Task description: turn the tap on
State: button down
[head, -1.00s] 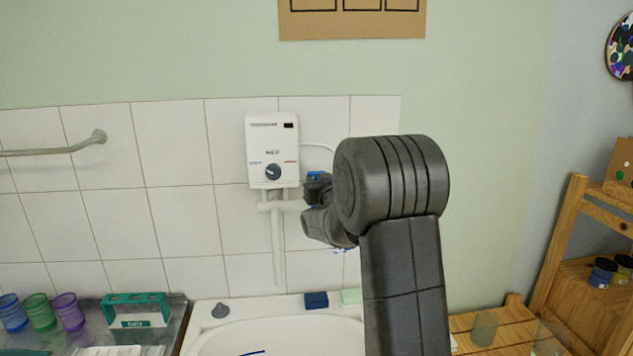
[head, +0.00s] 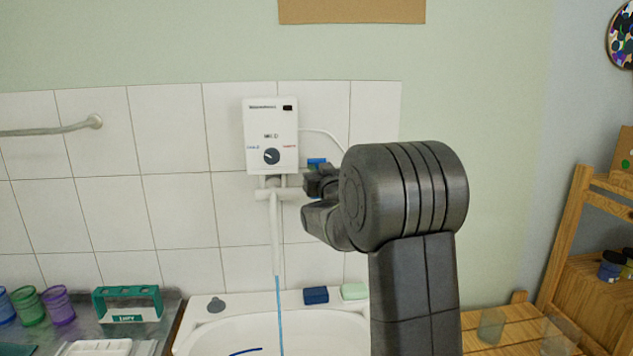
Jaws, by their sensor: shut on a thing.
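The tap is a white pipe (head: 275,225) under a white wall-mounted water heater (head: 270,130), with its spout pointing down over the sink. A thin blue stream of water (head: 279,315) runs from the spout into the white basin (head: 330,335). The tap's blue handle (head: 317,162) shows at the right end of the pipe, just above my gripper (head: 316,186). My gripper is shut on the tap handle; the dark fingers and my wrist hide most of the contact.
A blue sponge (head: 316,295) and a pale green soap bar (head: 354,291) lie on the sink's back rim. A green holder (head: 128,303) and coloured cups (head: 58,305) stand at left. A wooden shelf (head: 570,240) stands at right.

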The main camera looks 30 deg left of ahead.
jog(key=shift+s+d+f+t+y+b, duration=0.35)
jog(key=shift+y+b, duration=0.35)
jog(key=shift+b, duration=1.9)
jog(key=shift+s+r+n+b, duration=0.1)
jog(key=shift+n+b, duration=0.2)
jog(key=shift+b, duration=0.8)
jog(key=shift+d+r+y, duration=0.1)
jog(key=shift+y, duration=0.2)
jog(key=c, duration=1.6)
grip_release()
